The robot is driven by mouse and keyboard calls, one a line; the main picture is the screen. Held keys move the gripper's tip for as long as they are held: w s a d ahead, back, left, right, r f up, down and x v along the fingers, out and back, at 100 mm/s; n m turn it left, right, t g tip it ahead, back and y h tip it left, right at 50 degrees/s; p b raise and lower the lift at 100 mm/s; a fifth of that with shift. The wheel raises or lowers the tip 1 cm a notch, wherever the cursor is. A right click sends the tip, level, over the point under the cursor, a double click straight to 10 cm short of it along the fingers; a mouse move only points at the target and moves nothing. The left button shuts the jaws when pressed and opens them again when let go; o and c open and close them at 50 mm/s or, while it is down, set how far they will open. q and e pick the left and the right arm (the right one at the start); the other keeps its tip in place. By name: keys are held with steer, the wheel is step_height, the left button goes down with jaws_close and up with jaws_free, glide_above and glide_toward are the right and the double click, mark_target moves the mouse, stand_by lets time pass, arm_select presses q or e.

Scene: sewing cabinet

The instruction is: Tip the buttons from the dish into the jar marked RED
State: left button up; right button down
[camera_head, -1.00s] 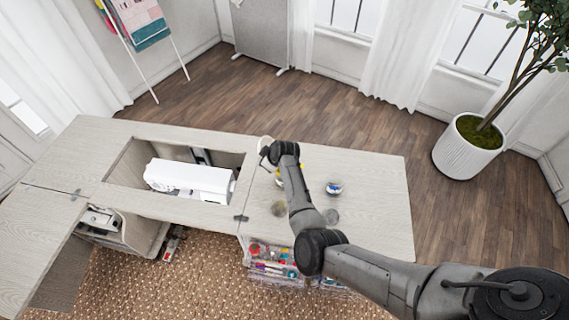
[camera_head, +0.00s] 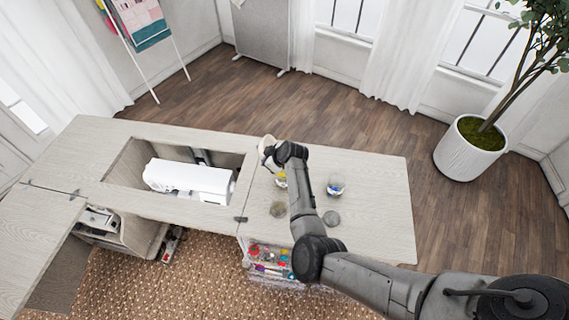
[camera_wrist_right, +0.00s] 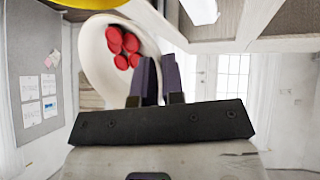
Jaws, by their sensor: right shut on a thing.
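The white dish (camera_head: 266,146) is above the cabinet top and looks tilted in the head view. In the right wrist view the dish (camera_wrist_right: 100,62) holds several red buttons (camera_wrist_right: 122,45) grouped near its upper part. My right gripper (camera_wrist_right: 158,78) is shut on the dish rim. A jar with yellow contents (camera_head: 281,181) and a jar with blue contents (camera_head: 336,187) stand on the cabinet top. I cannot make out a RED label; my arm covers part of the area between these jars. My left gripper is not in view.
Two round grey lids (camera_head: 278,210) (camera_head: 331,218) lie on the cabinet top (camera_head: 380,205). A white sewing machine (camera_head: 190,180) sits in the recess to the left. An open drawer of colourful supplies (camera_head: 270,262) is below the front edge. The right part of the top is clear.

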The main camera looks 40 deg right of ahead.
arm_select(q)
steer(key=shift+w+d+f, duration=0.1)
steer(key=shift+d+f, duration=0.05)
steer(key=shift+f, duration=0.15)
arm_select(e)
steer(key=shift+s+d+t, duration=0.1)
steer(key=shift+t, duration=0.2)
arm_select(q)
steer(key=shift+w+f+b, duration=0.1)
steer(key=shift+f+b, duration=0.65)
steer(key=shift+b, duration=0.25)
arm_select(e)
steer(key=shift+s+d+r+t+y, duration=0.15)
steer(key=shift+s+d+t+y, duration=0.15)
steer(key=shift+t+y, duration=0.15)
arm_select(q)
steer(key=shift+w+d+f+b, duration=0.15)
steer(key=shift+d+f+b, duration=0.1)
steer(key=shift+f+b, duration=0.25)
arm_select(e)
steer(key=shift+s+d+f+m+t+y, duration=0.2)
steer(key=shift+s+f+m+t+y, duration=0.05)
steer(key=shift+s+f+m+t, duration=0.1)
